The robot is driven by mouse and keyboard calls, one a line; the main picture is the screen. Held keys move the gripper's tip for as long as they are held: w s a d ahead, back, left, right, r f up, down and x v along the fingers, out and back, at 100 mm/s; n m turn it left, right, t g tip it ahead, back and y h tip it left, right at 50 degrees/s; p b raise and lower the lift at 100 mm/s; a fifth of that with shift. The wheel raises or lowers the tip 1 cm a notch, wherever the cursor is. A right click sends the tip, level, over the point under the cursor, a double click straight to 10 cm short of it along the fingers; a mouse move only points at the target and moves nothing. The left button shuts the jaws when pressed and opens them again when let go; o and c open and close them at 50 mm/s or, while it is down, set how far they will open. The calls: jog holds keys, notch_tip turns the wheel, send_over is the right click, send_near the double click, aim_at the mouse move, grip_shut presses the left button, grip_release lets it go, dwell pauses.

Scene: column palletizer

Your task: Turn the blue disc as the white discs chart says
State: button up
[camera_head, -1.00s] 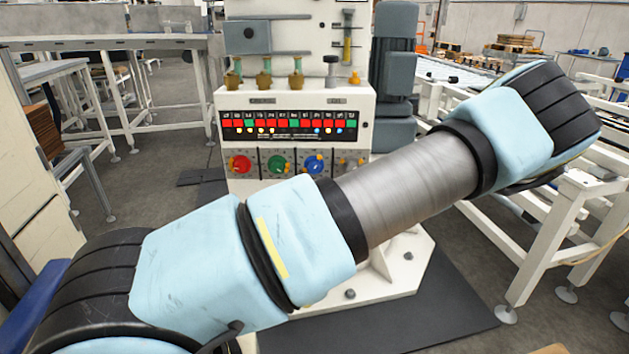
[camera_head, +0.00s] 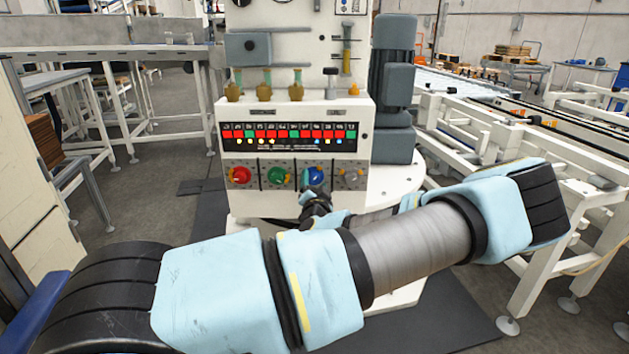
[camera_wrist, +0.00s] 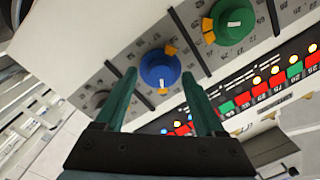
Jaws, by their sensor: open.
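The blue disc (camera_head: 314,178) is a knob on the lower panel of the white machine cabinet, right of the green disc (camera_head: 282,175). In the wrist view the blue disc (camera_wrist: 160,69) shows whole, with a white mark on its face and orange tabs at its rim. My gripper (camera_wrist: 160,82) is open, its two green fingers pointing at the panel on either side of the blue disc; I cannot tell whether they touch it. In the head view my gripper (camera_head: 314,198) is just below the blue disc. I cannot make out a white discs chart.
A red disc (camera_head: 240,175) and a smaller grey knob with orange tabs (camera_head: 350,175) share the panel. Above runs a display row (camera_head: 290,132) of red and green tiles with small lamps. A grey motor (camera_head: 393,90) stands right of the cabinet.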

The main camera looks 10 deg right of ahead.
jog(key=shift+w, duration=0.45)
jog(key=shift+c, duration=0.3)
grip_shut()
